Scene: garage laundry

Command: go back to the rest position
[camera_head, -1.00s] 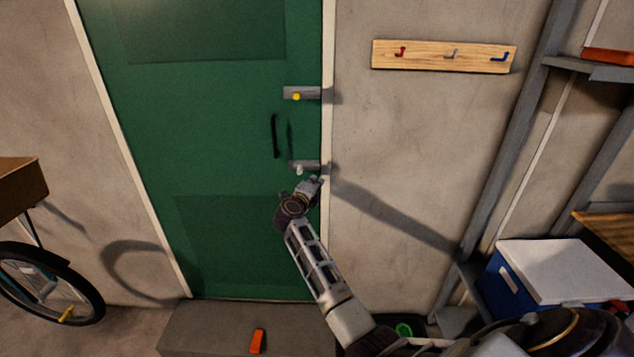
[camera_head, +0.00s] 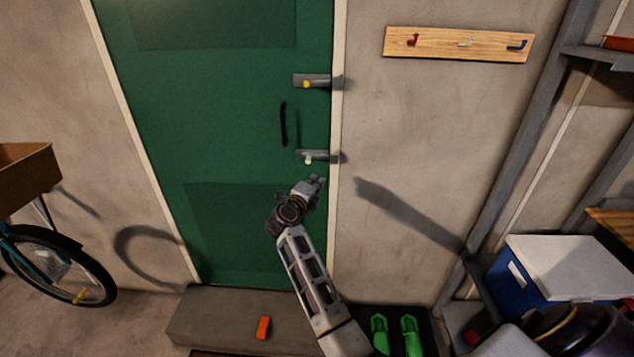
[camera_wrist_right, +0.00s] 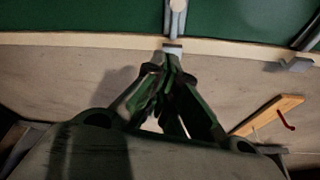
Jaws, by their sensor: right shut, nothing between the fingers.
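My right gripper (camera_head: 315,181) is shut and empty, in front of the green door (camera_head: 230,130) just below the lower bolt (camera_head: 313,156) with the white knob. In the right wrist view its fingers (camera_wrist_right: 172,52) come together, and a bolt (camera_wrist_right: 176,18) shows just beyond the tips; I cannot tell from this view whether they touch. The upper bolt (camera_head: 311,81) with a yellow knob and the black door handle (camera_head: 283,124) are above. My left gripper is not in view.
A step (camera_head: 210,318) with an orange wedge (camera_head: 263,327) lies below the door. A blue cooler (camera_head: 520,285) and grey shelving are at right, a bicycle wheel (camera_head: 98,275) at left. A hook board (camera_head: 458,44) hangs on the wall.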

